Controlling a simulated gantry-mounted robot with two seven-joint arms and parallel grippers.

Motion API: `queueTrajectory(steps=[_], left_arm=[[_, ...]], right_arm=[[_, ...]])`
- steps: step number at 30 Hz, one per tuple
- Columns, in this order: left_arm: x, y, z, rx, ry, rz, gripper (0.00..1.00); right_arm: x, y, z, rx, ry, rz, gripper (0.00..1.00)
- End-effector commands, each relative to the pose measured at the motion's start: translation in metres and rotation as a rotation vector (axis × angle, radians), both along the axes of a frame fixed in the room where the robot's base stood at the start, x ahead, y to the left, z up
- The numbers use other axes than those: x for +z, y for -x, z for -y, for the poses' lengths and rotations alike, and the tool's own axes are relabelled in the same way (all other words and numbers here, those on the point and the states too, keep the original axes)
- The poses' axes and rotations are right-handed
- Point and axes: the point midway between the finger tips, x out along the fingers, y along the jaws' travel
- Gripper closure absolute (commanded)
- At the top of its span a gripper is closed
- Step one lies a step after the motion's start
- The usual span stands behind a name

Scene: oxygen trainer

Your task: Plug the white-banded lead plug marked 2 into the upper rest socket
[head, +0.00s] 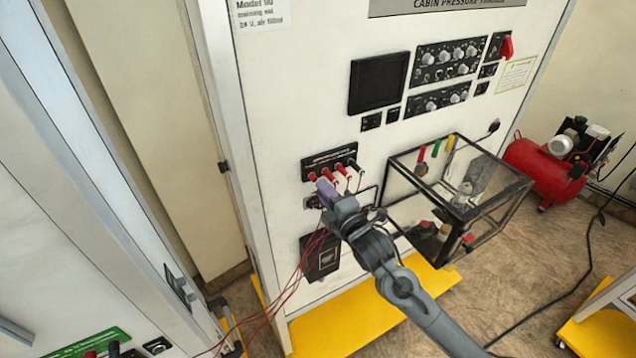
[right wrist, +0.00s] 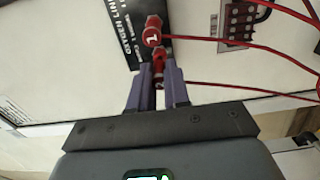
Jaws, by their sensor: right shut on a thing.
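My right gripper (head: 326,188) is at the lower socket row of the white trainer panel. In the right wrist view its purple fingers (right wrist: 157,84) are shut on a red lead plug (right wrist: 159,66). A mark on this plug is too small to read, and I cannot make out a white band. Another red plug (right wrist: 152,34) with a white mark is just beyond it, at a dark label plate (right wrist: 129,18). The upper rest socket cannot be told apart. My left gripper is not in view.
Thin red leads (head: 290,287) hang down left of my right arm. A clear black-framed box (head: 476,215) stands out from the panel at right. A dark box (head: 320,257) is below the sockets. A red compressor (head: 545,170) stands on the floor at far right.

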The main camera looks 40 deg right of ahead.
Motion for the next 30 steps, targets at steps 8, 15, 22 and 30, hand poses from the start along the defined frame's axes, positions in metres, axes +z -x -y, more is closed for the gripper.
queueTrajectory(steps=[8,15,22,30], left_arm=[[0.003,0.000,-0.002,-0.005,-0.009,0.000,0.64],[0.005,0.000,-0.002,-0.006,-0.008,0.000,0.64],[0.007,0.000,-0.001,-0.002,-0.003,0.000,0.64],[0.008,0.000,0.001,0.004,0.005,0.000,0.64]], right_arm=[[0.000,0.011,-0.002,0.001,0.001,-0.001,1.00],[0.000,0.021,-0.003,0.000,0.000,-0.001,1.00],[0.000,0.029,-0.004,0.000,0.001,-0.001,1.00],[0.000,0.034,-0.005,0.000,0.001,0.000,1.00]])
